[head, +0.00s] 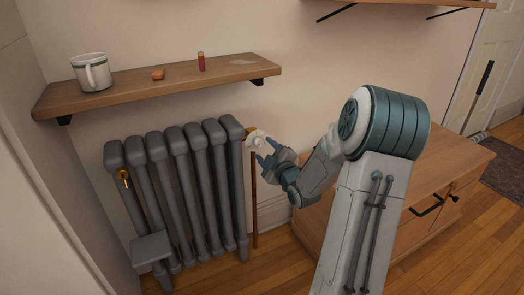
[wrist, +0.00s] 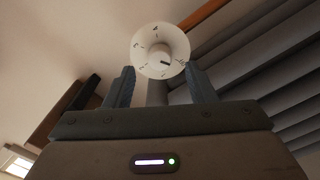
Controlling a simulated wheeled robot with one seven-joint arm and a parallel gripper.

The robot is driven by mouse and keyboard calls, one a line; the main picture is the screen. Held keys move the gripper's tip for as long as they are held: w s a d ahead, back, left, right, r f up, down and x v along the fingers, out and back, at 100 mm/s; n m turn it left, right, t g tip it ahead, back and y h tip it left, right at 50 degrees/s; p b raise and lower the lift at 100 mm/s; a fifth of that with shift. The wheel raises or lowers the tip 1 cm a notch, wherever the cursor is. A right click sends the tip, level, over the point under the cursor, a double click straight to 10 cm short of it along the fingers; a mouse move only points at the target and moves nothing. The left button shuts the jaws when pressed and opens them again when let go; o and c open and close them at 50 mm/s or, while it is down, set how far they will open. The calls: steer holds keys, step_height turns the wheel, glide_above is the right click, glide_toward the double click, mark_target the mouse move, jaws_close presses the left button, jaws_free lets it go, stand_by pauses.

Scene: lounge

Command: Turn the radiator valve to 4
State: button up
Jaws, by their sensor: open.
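The radiator valve (head: 255,137) is a round white dial at the upper right end of the grey radiator (head: 188,195). In the wrist view the valve (wrist: 143,56) faces me, with small dark marks around its rim and a raised centre knob bearing a short dark line. The line points to the right; the marks are too small to read surely. My gripper (head: 266,149) is just right of the valve in the head view. In the wrist view my gripper (wrist: 160,72) is open, its two fingers apart at either lower side of the dial. I cannot tell whether they touch it.
A wooden shelf (head: 140,86) above the radiator holds a white mug (head: 90,72), a small orange-brown object (head: 158,74) and a red cylinder (head: 201,62). A copper pipe (head: 254,205) runs below the valve. A wooden cabinet (head: 455,165) stands at the right.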

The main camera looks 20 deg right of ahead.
mark_target(260, 144)
steer(key=shift+w, duration=1.6)
steer(key=c, duration=1)
steer(key=shift+o, duration=0.2)
